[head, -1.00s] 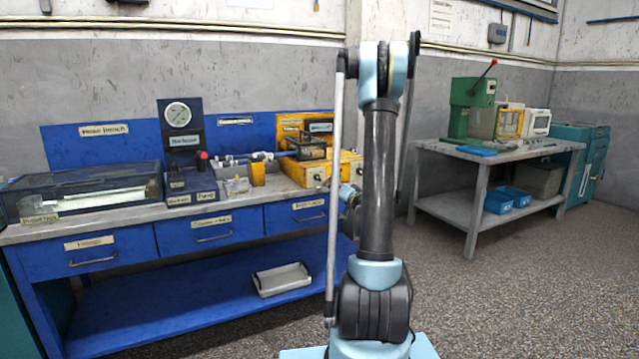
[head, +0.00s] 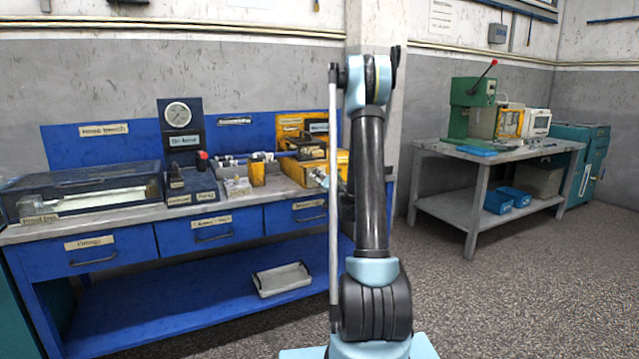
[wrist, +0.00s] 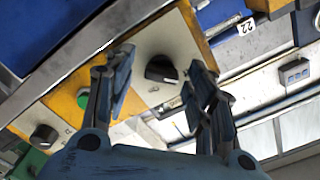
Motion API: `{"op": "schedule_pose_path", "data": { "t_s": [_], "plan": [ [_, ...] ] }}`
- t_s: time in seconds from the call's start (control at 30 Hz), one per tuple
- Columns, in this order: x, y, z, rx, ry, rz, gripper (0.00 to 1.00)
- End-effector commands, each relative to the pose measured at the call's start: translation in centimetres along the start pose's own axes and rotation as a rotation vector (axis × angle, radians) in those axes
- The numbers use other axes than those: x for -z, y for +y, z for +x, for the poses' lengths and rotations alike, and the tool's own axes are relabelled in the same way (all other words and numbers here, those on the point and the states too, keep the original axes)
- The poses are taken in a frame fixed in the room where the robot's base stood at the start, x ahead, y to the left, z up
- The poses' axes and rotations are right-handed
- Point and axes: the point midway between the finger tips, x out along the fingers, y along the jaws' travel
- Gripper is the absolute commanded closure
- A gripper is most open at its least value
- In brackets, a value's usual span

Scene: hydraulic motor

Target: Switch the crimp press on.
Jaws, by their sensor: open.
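The crimp press (head: 332,165) is the yellow machine at the right end of the blue bench, partly hidden by my arm in the head view. In the wrist view its yellow-edged pale panel (wrist: 186,38) carries a black rotary knob (wrist: 161,68), a green button (wrist: 83,100) and a second black knob (wrist: 43,137). My gripper (wrist: 160,74) is open and empty, with one finger on each side of the upper black knob in the picture. I cannot tell whether the fingers touch it. The green button shows beside the left finger.
The blue bench (head: 205,280) also bears a clear-lidded case (head: 85,190) and a gauge stand (head: 180,130). A grey tray (head: 282,279) lies on its lower shelf. A grey table (head: 480,195) with a green press (head: 470,100) stands at right. The floor between is clear.

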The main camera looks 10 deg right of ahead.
Motion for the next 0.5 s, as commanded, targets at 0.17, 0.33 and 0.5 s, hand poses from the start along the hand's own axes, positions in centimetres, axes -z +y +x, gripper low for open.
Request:
{"op": "schedule_pose_path", "data": {
  "t_s": [0.17, 0.33, 0.5],
  "plan": [
    [0.01, 0.01, 0.0, 0.0, 0.0, 0.0, 0.5],
    [0.01, 0.01, -0.01, 0.0, 0.0, 0.0, 0.86],
    [-0.2, -0.18, 0.08, 0.001, -0.001, 0.0, 0.94]
  ]
}}
